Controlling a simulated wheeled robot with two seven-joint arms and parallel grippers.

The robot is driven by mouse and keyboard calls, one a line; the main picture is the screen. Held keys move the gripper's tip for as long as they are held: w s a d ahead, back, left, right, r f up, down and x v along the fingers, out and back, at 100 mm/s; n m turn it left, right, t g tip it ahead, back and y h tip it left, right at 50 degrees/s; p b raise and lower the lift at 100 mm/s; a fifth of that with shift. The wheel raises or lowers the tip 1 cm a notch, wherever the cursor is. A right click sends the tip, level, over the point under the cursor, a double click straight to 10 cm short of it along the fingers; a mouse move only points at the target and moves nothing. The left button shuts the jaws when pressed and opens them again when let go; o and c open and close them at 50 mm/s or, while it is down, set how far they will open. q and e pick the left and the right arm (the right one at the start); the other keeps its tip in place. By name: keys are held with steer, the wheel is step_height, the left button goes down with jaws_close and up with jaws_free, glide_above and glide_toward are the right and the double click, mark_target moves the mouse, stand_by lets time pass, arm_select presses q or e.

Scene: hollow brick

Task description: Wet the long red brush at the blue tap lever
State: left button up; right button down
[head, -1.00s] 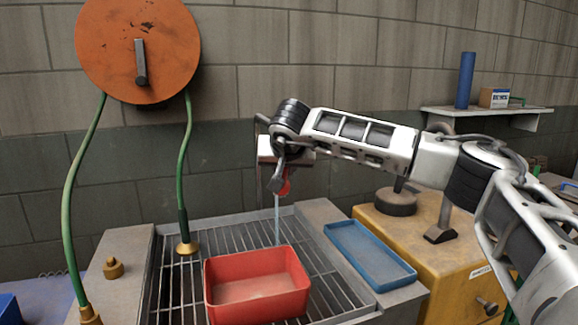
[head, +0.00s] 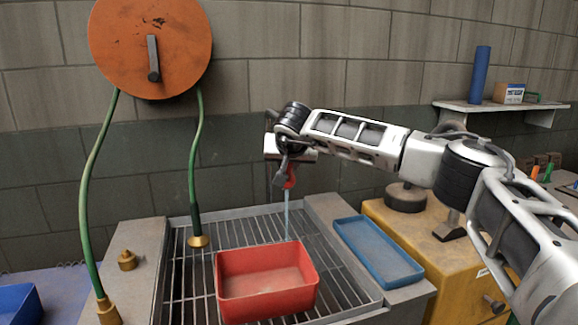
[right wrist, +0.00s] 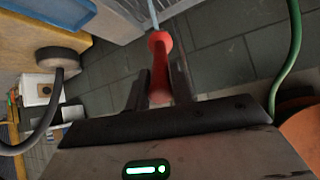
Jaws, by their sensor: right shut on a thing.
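My right gripper (head: 281,176) is shut on a red piece (head: 291,177) above the grated sink. In the right wrist view the red piece (right wrist: 160,62) has a rounded end and sits between the two fingers (right wrist: 158,95). Any tap body is hidden behind my right gripper. I cannot make out a blue lever or any bristles. My left gripper is out of view.
The basin stands on a metal grate (head: 190,290). A blue tray (head: 378,250) lies on the right ledge. An orange reel (head: 150,48) with green hoses (head: 90,190) hangs at left. A yellow cabinet (head: 420,235) and a wall shelf (head: 500,108) are at right.

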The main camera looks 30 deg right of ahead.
arm_select(q)
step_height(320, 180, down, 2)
steer(key=b, duration=0.2)
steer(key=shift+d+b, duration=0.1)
steer(key=shift+b, duration=0.3)
arm_select(e)
steer(key=s+a, duration=0.1)
steer(key=s, duration=0.7)
steer(key=shift+a, duration=0.25)
stand_by(0.6)
arm_select(q)
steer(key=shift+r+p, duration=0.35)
steer(key=shift+p, duration=0.4)
arm_select(e)
steer(key=s+r, duration=0.4)
steer(key=shift+s+a, duration=0.4)
steer(key=shift+a, duration=0.05)
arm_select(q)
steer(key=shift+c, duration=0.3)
